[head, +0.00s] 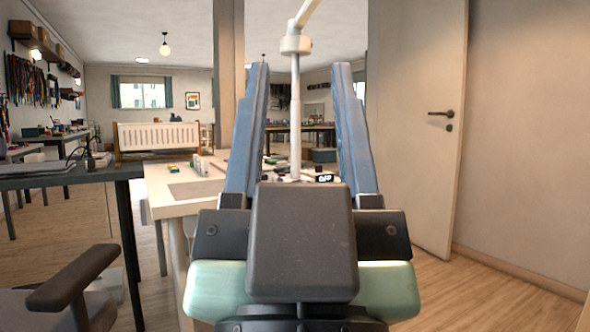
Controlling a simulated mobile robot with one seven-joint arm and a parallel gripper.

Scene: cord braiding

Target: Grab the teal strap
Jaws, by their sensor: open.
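My gripper (300,72) fills the middle of the head view, pointing away from me. Its two long blue fingers stand wide apart, with nothing held between them. I cannot make out a teal strap anywhere in this view. The gripper's dark body hides part of the workbench behind it. Many cords or straps hang in a row on the far left wall, too small and dark to tell one colour from another.
A pale workbench (185,205) with small items lies ahead, partly behind my gripper. A white lamp post (295,120) rises behind the fingers. A dark table (70,178) and an armchair (75,285) stand at left. A door (415,130) is at right, with clear wooden floor before it.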

